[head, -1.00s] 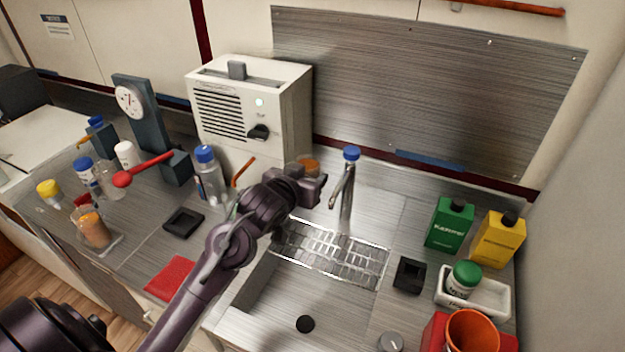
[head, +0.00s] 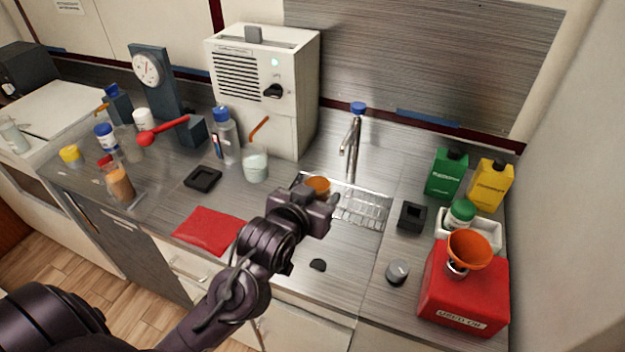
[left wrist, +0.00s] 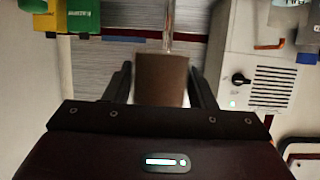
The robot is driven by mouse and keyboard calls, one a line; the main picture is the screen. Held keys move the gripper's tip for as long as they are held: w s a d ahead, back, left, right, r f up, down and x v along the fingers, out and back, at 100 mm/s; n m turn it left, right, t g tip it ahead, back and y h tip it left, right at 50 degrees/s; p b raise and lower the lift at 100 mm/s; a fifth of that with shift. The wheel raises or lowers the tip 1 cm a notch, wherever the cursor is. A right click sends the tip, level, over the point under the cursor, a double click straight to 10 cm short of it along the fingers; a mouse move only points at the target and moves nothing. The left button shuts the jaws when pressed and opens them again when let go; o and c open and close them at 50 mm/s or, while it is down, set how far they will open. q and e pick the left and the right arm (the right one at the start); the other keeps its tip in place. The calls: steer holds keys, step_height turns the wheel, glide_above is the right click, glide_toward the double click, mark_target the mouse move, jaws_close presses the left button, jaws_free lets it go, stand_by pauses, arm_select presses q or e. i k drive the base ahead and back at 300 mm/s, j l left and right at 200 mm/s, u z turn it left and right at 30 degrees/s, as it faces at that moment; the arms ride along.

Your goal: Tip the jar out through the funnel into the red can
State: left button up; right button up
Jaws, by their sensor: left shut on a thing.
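My left gripper (head: 318,203) is shut on the jar, above the near side of the sink drainer. The jar's orange-brown top (head: 318,185) shows just beyond the fingers in the head view. In the left wrist view the brown jar (left wrist: 161,78) sits between the two fingers; its contents cannot be made out. The red can (head: 462,292) stands at the right end of the counter. The orange funnel (head: 469,249) sits in the can's opening, wide mouth up. The jar is apart from the funnel, to its left. My right gripper is not in view.
A grey knob-like cap (head: 397,271) lies left of the can. A white tray (head: 487,240) with a green-capped bottle (head: 460,213) is behind it, with green (head: 446,175) and yellow (head: 490,185) containers further back. The tap (head: 352,150) stands behind the sink.

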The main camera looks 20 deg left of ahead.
mark_target(469, 249)
steer(key=i+j, duration=0.1)
steer(key=j, duration=0.65)
steer(key=i+j, duration=0.1)
steer(key=j, duration=0.6)
steer(key=i+j+z, duration=0.1)
steer(key=j, duration=0.65)
steer(key=z, duration=2.15)
